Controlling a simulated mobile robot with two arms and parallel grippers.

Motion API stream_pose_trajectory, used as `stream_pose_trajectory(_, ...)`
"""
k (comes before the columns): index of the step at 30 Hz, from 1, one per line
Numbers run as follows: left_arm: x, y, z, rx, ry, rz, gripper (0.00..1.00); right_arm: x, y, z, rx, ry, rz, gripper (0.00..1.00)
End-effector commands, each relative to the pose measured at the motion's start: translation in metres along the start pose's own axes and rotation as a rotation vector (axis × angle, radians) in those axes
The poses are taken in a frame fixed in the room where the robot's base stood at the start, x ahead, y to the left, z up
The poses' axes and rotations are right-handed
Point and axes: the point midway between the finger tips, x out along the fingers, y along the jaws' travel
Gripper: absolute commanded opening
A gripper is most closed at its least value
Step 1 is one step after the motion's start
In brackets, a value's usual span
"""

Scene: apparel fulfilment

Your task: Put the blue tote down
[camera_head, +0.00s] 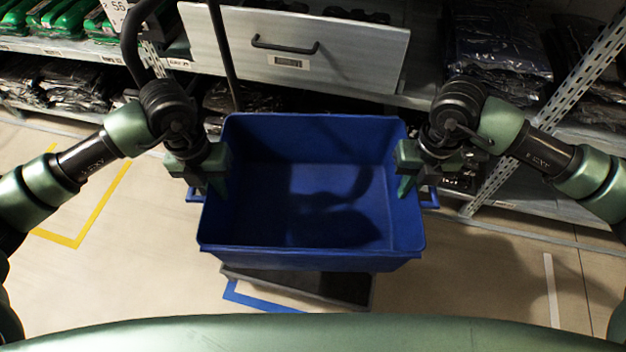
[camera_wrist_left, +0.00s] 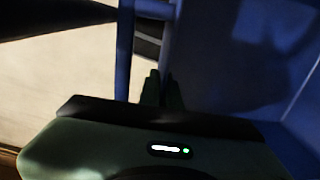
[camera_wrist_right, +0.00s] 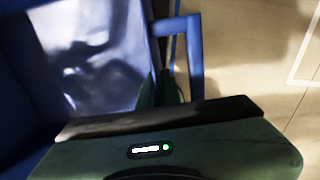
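The blue tote (camera_head: 312,258) is in the middle of the head view, empty and level as far as I can see. My left gripper (camera_head: 217,184) is at its left side wall and my right gripper (camera_head: 404,186) at its right side wall. In the left wrist view, the fingers of the left gripper (camera_wrist_left: 162,88) close around the tote's side wall by the handle loop (camera_wrist_left: 124,50). In the right wrist view, the right gripper (camera_wrist_right: 160,88) does the same by the other handle loop (camera_wrist_right: 196,60). The tote's underside is hidden.
A dark flat platform (camera_head: 345,290) shows below the tote's near edge, beside blue floor tape (camera_head: 250,298). Behind stands a shelf with a grey drawer front (camera_head: 350,55), green packages (camera_head: 70,18) and dark bagged garments (camera_head: 495,50). Yellow tape (camera_head: 100,205) marks open floor at left.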

Motion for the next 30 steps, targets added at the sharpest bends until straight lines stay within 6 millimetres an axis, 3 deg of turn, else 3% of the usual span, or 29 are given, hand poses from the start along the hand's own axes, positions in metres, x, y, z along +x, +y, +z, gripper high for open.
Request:
stream_pose_trajectory(8, 0.007, 0.001, 0.0, -0.001, -0.001, 0.001, 0.0, 0.007, -0.001, 0.001, 0.001, -0.002, 0.0, 0.0)
stream_pose_trajectory(28, 0.052, 0.004, 0.0, -0.001, -0.001, 0.001, 0.0, 0.051, -0.004, 0.001, 0.001, -0.002, 0.0, 0.0)
stream_pose_trajectory(30, 0.048, 0.004, 0.0, -0.001, 0.0, 0.002, 0.2, 0.048, -0.004, 0.0, 0.001, -0.001, -0.001, 0.2)
